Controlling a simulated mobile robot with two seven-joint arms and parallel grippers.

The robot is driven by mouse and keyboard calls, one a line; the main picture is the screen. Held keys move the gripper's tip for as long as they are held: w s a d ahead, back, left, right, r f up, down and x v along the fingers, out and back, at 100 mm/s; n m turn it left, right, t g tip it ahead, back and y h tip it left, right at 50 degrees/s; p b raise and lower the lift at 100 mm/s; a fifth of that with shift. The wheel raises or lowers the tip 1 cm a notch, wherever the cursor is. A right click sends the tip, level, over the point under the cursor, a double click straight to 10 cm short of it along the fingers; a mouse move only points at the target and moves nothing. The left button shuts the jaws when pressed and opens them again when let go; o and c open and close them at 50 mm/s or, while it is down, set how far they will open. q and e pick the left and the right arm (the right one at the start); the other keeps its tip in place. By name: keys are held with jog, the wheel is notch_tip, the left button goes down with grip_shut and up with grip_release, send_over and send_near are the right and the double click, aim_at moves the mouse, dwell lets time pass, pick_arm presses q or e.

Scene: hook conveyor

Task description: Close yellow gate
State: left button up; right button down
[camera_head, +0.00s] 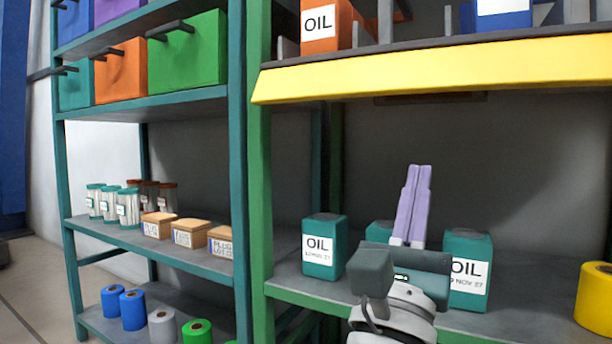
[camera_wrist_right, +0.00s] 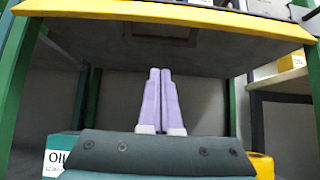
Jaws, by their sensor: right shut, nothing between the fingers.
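The yellow gate (camera_head: 430,75) is a long yellow bar along the front edge of the upper shelf, at the upper right of the head view. It also shows across the top of the right wrist view (camera_wrist_right: 175,13). My right gripper (camera_head: 413,205) is below the yellow bar, in front of the lower shelf, with its lilac fingers pointing up and pressed together, empty. The fingers also show in the right wrist view (camera_wrist_right: 160,100), below the bar and apart from it in the picture. My left gripper is in neither view.
Teal oil cans (camera_head: 324,247) stand on the lower shelf around my right gripper, one (camera_head: 467,270) just right of it. A yellow can (camera_head: 594,298) is at the far right. An orange oil can (camera_head: 320,28) is on the upper shelf. A green post (camera_head: 259,200) stands left.

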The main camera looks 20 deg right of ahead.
aim_at(443, 81)
notch_tip(443, 81, up, 8)
jog(key=w+d, duration=0.1)
jog(key=d, duration=0.1)
jog(key=shift+w+d, duration=0.15)
jog(key=shift+w, duration=0.25)
